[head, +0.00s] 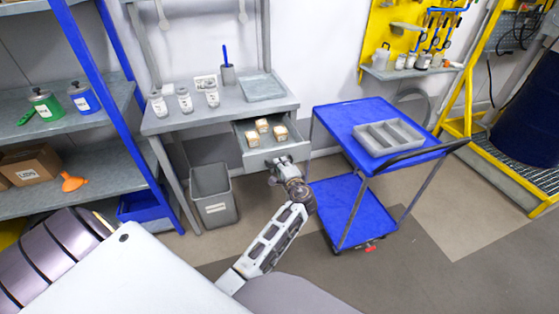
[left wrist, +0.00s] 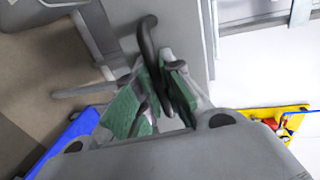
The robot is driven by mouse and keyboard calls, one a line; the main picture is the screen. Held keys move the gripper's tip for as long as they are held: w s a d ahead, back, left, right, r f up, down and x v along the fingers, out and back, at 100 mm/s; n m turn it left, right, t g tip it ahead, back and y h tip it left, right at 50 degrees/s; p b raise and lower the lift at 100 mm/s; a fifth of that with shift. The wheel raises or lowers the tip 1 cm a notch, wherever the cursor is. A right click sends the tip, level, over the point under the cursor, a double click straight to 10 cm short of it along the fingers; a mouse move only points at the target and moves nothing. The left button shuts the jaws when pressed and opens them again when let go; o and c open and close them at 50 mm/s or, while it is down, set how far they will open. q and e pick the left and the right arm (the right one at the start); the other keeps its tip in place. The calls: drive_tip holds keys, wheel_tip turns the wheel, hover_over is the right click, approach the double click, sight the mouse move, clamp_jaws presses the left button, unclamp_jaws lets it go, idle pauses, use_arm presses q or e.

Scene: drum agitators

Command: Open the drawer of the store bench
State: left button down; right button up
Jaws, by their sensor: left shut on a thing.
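The grey store bench (head: 222,108) stands against the back wall. Its drawer (head: 272,154) is pulled out under the right part of the top, with three small pale boxes (head: 263,126) inside. My left gripper (head: 279,163) is at the drawer's front face. In the left wrist view its green-padded fingers (left wrist: 154,98) are closed around the dark curved drawer handle (left wrist: 147,45), against the grey drawer front. The head view hides most of the handle behind the gripper. My right gripper is not in view.
A blue cart (head: 372,125) with a grey divided tray (head: 388,138) stands close to the right of the drawer. A grey bin (head: 214,194) is under the bench's left side. White jars and a tray (head: 262,87) are on the benchtop. Shelving (head: 70,155) stands at left.

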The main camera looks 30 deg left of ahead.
use_arm(q)
drive_tip(key=shift+s+d, duration=0.1)
drive_tip(key=shift+d, duration=0.05)
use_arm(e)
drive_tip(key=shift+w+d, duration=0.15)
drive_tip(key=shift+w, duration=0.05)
use_arm(q)
drive_tip(key=c, duration=1.5)
unclamp_jaws()
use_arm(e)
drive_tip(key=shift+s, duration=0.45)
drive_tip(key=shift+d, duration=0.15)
use_arm(q)
drive_tip(key=shift+d, duration=0.1)
